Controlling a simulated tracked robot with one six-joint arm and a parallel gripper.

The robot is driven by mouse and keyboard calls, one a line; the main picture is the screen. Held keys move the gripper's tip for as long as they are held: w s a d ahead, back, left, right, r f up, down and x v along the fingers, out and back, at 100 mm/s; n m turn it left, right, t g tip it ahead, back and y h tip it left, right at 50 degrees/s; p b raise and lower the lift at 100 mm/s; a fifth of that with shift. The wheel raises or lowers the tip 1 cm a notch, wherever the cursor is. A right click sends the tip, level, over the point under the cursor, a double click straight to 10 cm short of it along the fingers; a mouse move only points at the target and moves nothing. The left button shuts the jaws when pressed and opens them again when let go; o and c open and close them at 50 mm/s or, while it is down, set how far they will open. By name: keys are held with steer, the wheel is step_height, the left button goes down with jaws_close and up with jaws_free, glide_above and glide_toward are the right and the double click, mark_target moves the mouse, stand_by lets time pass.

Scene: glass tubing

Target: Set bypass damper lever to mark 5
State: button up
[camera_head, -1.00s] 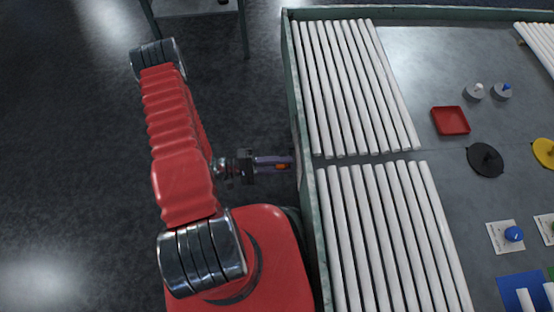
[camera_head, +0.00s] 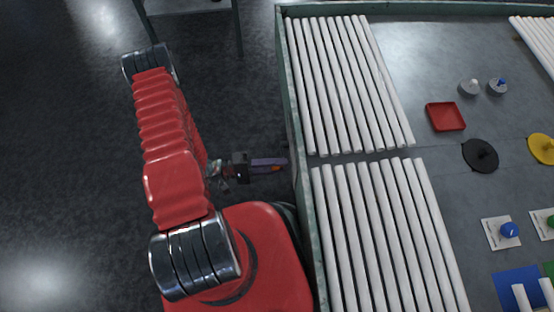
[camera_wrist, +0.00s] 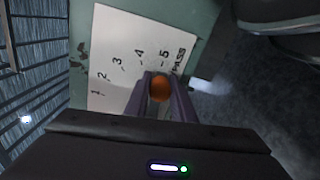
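In the wrist view, a white scale card (camera_wrist: 118,66) on a green panel bears marks 1 to 5 and a partly hidden word ending in "PASS". An orange ball knob (camera_wrist: 159,89), which I take for the lever's handle, sits close to marks 4 and 5. My gripper (camera_wrist: 161,84) has its two purple fingers on either side of the knob, seemingly touching it. The lever's shaft and pointer are hidden, so its exact reading cannot be told.
The dark floor left of my arm is clear.

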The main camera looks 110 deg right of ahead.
steer(key=o, duration=0.5)
steer(key=shift+s+f, duration=0.1)
steer(key=shift+c, duration=0.2)
steer(key=v, duration=1.3)
steer(key=shift+w, duration=0.35)
steer(key=shift+d, duration=0.1)
